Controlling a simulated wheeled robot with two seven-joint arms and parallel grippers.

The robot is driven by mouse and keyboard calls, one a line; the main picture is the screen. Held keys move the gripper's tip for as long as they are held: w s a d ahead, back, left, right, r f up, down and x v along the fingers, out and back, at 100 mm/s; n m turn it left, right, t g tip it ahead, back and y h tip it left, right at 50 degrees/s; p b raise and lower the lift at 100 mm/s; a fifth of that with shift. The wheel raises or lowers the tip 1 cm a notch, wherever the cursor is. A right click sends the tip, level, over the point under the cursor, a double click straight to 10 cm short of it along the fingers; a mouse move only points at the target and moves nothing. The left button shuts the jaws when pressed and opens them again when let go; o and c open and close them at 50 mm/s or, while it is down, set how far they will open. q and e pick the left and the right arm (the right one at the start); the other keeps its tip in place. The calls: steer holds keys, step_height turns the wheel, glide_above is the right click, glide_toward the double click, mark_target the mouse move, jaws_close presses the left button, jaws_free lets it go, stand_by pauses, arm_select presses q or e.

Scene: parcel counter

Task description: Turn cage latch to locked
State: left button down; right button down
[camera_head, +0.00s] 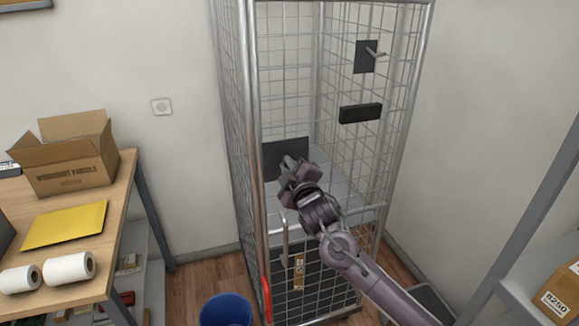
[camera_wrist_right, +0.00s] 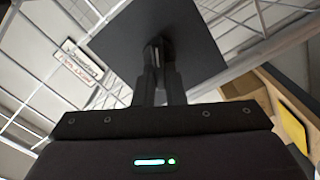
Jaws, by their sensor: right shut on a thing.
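The tall wire-mesh cage (camera_head: 249,140) stands in the corner of the room. A dark latch plate (camera_head: 272,160) is on its front, left of my right gripper's fingers. My right gripper (camera_head: 288,165) reaches up to this plate from the lower right and hides part of it. In the right wrist view the plate (camera_wrist_right: 190,35) fills the top middle, and the two fingers (camera_wrist_right: 160,65) are shut on the dark latch knob at its centre. The knob is mostly hidden between the fingers, so its turn angle cannot be told. My left gripper is not in view.
The cage also carries a dark plate with a lever (camera_head: 366,56) and a black box (camera_head: 360,113). A wooden bench (camera_head: 115,215) with an open carton (camera_head: 70,165) stands left. A blue bin (camera_head: 226,310) is on the floor. Shelving (camera_head: 530,210) stands right.

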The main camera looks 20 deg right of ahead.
steer(key=shift+a+f+n+b, duration=0.1)
steer(key=shift+n+b, duration=0.1)
steer(key=shift+n, duration=0.95)
steer(key=shift+d+f+n+b, duration=0.1)
steer(key=shift+f+n+b, duration=0.1)
steer(key=shift+n, duration=1)
steer(key=shift+a+f+n+b, duration=0.1)
steer(key=shift+n+b, duration=0.1)
steer(key=shift+n, duration=0.95)
steer(key=c, duration=1.5)
jaws_free()
steer(key=shift+s, duration=0.15)
steer(key=s+b, duration=0.2)
steer(key=s, duration=0.5)
steer(key=shift+s, duration=0.3)
steer(key=shift+f, duration=0.1)
